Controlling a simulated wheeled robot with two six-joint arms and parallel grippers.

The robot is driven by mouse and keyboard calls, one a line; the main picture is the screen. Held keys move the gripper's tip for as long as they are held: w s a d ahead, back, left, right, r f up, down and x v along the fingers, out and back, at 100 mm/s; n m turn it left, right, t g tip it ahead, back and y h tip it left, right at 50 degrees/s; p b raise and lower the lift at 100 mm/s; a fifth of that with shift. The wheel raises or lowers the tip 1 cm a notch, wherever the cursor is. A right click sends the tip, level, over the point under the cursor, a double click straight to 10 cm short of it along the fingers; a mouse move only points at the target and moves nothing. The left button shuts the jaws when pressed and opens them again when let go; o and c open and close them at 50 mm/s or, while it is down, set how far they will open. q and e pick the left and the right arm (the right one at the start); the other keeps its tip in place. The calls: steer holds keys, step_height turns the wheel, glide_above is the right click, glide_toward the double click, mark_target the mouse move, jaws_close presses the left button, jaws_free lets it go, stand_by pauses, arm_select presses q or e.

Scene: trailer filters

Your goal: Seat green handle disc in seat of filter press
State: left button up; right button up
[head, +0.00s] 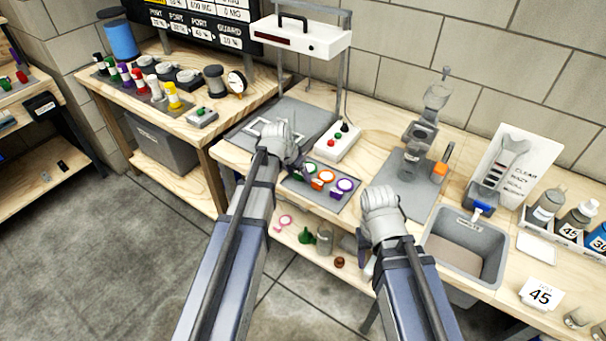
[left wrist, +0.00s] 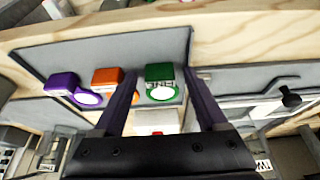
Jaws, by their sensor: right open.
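The green handle disc (head: 304,169) lies on a grey mat at the bench front, left of the orange disc (head: 322,178) and purple disc (head: 343,186). In the left wrist view the green handle disc (left wrist: 160,73) shows between the two spread fingers of my left gripper (left wrist: 163,88); contact cannot be told. In the head view my left gripper (head: 298,172) is beside it, partly hidden by the arm. My right gripper (head: 367,266) is open in front of the bench edge. A white-topped frame (head: 302,37), possibly the filter press, stands behind over a grey base plate.
A white button box (head: 338,142) stands just behind the discs. A grey basin (head: 468,247), bottles (head: 548,205) and a dispenser stand (head: 423,128) are to the right. A second bench (head: 200,127) with small vials adjoins at left. Small items lie on the shelf below.

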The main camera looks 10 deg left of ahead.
arm_select(q)
jaws_close()
stand_by(0.4)
steer(key=shift+r, duration=0.1)
step_height(320, 180, up, 10)
steer(key=p, duration=1)
